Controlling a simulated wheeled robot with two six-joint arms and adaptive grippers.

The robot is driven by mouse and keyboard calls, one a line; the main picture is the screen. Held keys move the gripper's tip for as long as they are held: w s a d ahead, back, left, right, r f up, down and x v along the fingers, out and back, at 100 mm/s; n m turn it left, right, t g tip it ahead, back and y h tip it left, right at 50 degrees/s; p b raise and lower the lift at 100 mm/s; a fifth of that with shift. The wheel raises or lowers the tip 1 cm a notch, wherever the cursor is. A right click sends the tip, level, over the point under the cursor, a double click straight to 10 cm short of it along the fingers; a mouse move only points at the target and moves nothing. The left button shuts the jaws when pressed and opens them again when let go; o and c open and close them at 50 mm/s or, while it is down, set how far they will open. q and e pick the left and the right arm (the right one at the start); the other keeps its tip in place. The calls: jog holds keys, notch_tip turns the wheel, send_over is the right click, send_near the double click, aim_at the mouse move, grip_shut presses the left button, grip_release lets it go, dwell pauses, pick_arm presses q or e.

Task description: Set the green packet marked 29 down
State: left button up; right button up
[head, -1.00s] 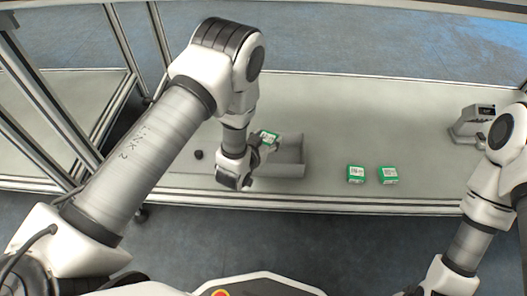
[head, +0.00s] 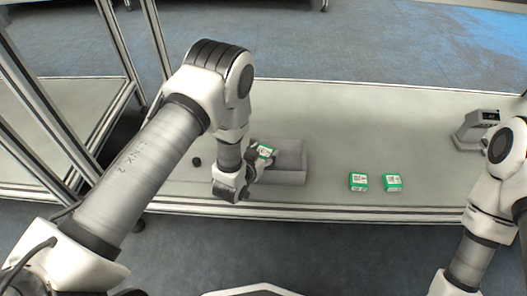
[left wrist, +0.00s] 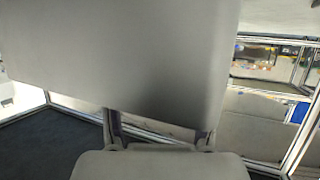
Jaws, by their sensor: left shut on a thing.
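A green and white packet (head: 265,152) is held in my left gripper (head: 261,158) in the head view. It is at the left side of a grey open box (head: 291,177), overlapping its edge in the picture. I cannot tell whether the packet touches the box. The number on the packet is too small to read. In the left wrist view a large grey surface fills much of the picture and the packet cannot be made out. My right gripper is out of view; only part of the right arm shows at the right edge.
Two more green and white packets (head: 358,182) (head: 392,183) lie on the table (head: 345,125) right of the box. A grey and white device (head: 477,129) with a dark display stands at the right. A small black object (head: 196,162) is left of my gripper. The table behind the box is clear.

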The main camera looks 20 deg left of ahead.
pick_arm(q)
jog(key=o, duration=1)
jog(key=shift+s+f, duration=0.1)
jog(key=shift+f, duration=0.05)
jog(key=shift+r, duration=0.25)
jog(key=r+p+v, duration=0.1)
jog(key=p+v, duration=0.5)
jog(key=v, duration=0.6)
jog(key=s+a+f+g, duration=0.1)
jog(key=s+f+g, duration=0.2)
jog(key=s, duration=0.5)
jog(key=s+a+f+n+g+y, duration=0.1)
jog(key=s+a+f+g, duration=0.1)
jog(key=s+g, duration=0.4)
jog(key=s+a+f+g, duration=0.1)
jog(key=s+f+g, duration=0.2)
jog(key=s, duration=0.6)
jog(key=shift+s+a+f+n+g+y, duration=0.15)
jog(key=shift+s+f+n+g+y, duration=0.2)
jog(key=shift+g, duration=0.35)
